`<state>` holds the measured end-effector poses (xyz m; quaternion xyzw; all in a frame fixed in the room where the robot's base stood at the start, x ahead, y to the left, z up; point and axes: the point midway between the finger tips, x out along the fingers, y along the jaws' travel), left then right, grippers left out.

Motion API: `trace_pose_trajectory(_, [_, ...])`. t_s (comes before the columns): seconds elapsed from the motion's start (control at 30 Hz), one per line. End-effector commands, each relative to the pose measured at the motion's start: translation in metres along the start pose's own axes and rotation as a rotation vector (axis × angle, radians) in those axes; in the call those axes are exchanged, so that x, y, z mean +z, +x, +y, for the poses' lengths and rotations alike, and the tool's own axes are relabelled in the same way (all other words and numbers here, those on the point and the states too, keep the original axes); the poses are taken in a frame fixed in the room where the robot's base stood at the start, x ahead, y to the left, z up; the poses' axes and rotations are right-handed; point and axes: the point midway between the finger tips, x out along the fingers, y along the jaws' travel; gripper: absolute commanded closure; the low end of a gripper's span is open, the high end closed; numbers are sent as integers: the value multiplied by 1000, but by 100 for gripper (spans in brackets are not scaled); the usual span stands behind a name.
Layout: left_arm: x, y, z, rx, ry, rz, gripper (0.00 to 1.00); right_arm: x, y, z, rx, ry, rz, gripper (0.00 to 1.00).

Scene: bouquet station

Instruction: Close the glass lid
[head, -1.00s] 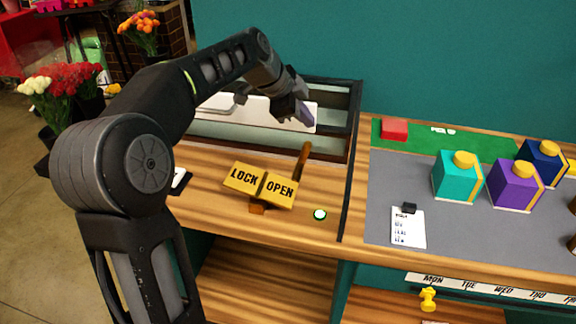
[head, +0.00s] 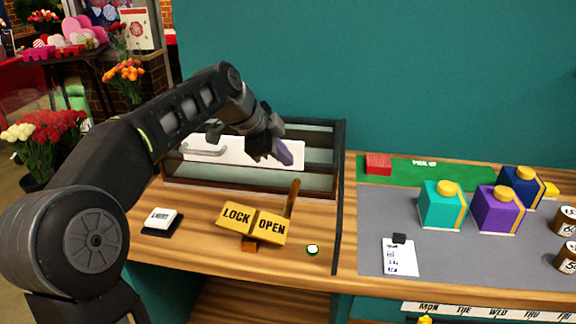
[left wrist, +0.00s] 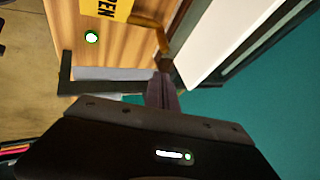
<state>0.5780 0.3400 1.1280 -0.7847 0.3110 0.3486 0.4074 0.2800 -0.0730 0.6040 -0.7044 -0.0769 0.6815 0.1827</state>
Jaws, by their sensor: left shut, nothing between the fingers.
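The glass lid shows as a dark-framed glazed case (head: 338,150) at the back of the wooden counter, with a white panel (head: 232,150) and a pale handle (head: 205,151) in it. I cannot tell clearly how far the lid stands open. My left gripper (head: 283,153) is shut and empty in front of the right part of the white panel. I cannot tell whether it touches the panel. In the left wrist view the shut fingers (left wrist: 162,92) are beside the pale panel edge (left wrist: 225,35). My right gripper is not in view.
A yellow LOCK/OPEN sign (head: 253,222) with a wooden lever (head: 292,198) stands in front of the case. A green-rimmed white button (head: 312,249) and a white switch box (head: 162,221) are nearby. Teal (head: 441,206) and purple (head: 499,210) boxes stand on the grey mat (head: 450,262) to the right.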

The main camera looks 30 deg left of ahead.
Motion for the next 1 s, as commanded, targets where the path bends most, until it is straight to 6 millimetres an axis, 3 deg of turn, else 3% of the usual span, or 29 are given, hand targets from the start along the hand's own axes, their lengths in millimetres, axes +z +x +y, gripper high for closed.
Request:
trace_pose_trajectory(0.2, [1, -42, 0, -1, -1, 0, 100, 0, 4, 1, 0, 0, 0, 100])
trace_pose_trajectory(0.33, [1, -55, 1, 1, -1, 0, 100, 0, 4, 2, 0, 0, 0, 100])
trace_pose_trajectory(1.0, [1, -59, 1, 3, -1, -1, 100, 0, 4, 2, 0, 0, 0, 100])
